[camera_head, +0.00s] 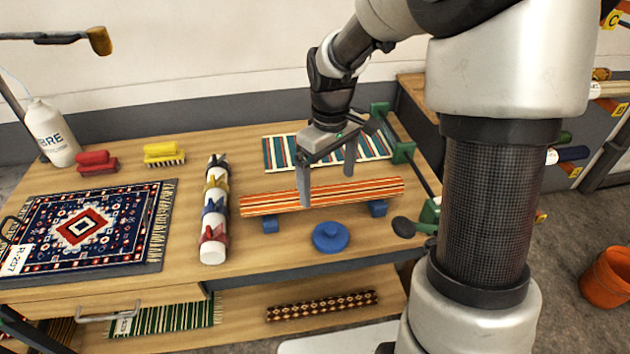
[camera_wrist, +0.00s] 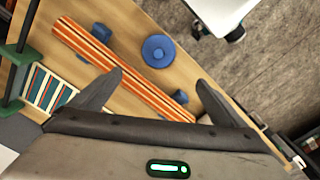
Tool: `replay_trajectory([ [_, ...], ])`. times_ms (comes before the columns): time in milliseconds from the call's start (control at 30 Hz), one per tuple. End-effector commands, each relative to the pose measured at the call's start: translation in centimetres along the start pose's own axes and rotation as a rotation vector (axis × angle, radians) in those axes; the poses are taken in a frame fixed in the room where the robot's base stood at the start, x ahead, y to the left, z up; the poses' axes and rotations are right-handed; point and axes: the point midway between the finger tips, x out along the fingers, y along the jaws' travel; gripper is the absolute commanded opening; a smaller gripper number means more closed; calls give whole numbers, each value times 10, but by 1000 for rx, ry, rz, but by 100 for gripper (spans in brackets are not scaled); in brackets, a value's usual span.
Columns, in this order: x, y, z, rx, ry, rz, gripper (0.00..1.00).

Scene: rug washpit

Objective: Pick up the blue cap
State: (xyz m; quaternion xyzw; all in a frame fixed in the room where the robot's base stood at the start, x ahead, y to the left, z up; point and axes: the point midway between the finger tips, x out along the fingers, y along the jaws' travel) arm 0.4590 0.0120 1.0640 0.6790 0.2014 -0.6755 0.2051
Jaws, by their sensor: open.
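The blue cap (camera_head: 331,237) is a round disc with a small knob, lying on the wooden table near its front edge, in front of a striped roll. It also shows in the wrist view (camera_wrist: 158,50), beyond the fingertips and between their lines. My gripper (camera_head: 328,178) is open and empty. It hangs above the striped roll, behind the cap and apart from it. In the wrist view my gripper's two fingers (camera_wrist: 155,88) are spread wide.
The orange striped roll (camera_head: 345,193) rests on blue blocks (camera_head: 270,224) close behind the cap. A white rod with coloured clips (camera_head: 214,230) lies to the left. A green clamp frame (camera_head: 402,152) stands at the right.

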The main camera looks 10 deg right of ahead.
Motion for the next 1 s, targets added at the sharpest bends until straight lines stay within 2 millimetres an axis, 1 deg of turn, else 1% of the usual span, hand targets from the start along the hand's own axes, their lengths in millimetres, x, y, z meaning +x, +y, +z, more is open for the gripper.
replay_trajectory([
  [167, 28, 0, 0, -9, -9, -10, 96],
  [400, 82, -1, 1, -8, -9, -10, 96],
  [500, 101, -1, 0, -8, -8, -9, 96],
  [633, 118, 0, 0, -8, -7, -8, 96],
  [867, 133, 1, 2, -6, -7, -8, 96],
  [1000, 155, 5, 6, -7, -7, -8, 96],
])
